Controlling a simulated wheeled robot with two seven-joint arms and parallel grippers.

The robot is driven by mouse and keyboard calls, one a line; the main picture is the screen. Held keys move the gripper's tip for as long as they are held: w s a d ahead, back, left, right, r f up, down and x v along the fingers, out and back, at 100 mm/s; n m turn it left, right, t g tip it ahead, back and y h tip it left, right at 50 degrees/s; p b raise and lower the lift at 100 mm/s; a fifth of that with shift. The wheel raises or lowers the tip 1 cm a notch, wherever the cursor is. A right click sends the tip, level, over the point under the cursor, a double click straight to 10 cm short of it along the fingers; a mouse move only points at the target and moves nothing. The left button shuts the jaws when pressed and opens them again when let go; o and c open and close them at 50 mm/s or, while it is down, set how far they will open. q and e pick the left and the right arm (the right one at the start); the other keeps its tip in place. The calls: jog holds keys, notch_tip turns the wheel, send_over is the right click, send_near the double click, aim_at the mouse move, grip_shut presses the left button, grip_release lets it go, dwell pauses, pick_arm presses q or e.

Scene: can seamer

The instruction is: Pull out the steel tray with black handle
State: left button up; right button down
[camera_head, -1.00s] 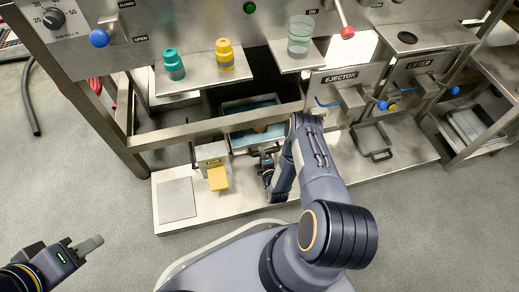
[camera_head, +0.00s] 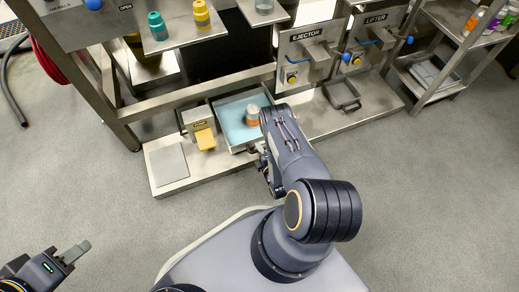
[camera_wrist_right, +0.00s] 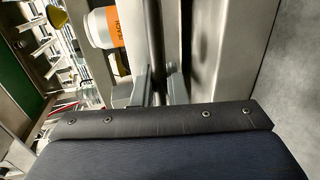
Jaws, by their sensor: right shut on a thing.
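The steel tray (camera_head: 232,122) has a light blue inside and stands out from under the machine frame, low on the steel base. A white can with an orange band (camera_head: 252,114) stands in it; it also shows in the right wrist view (camera_wrist_right: 101,28). My right gripper (camera_head: 263,163) is at the tray's front side, partly hidden by my arm. In the right wrist view its fingers (camera_wrist_right: 151,88) are shut on the dark bar handle (camera_wrist_right: 156,40). My left gripper (camera_head: 74,252) is over the floor at lower left, away from the tray; its finger gap is unclear.
A yellow pedal (camera_head: 205,139) in a steel housing stands left of the tray. A frame rail (camera_head: 190,95) crosses behind. The floor in front is clear.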

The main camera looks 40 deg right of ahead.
jog(key=shift+s, duration=0.25)
jog(key=c, duration=1.5)
grip_release()
jog(key=shift+c, duration=0.2)
jog(key=p+v, duration=0.3)
jog(key=v, duration=0.4)
jog(key=shift+s, duration=0.35)
jog(key=shift+a+r, duration=0.1)
jog(key=shift+a, duration=0.05)
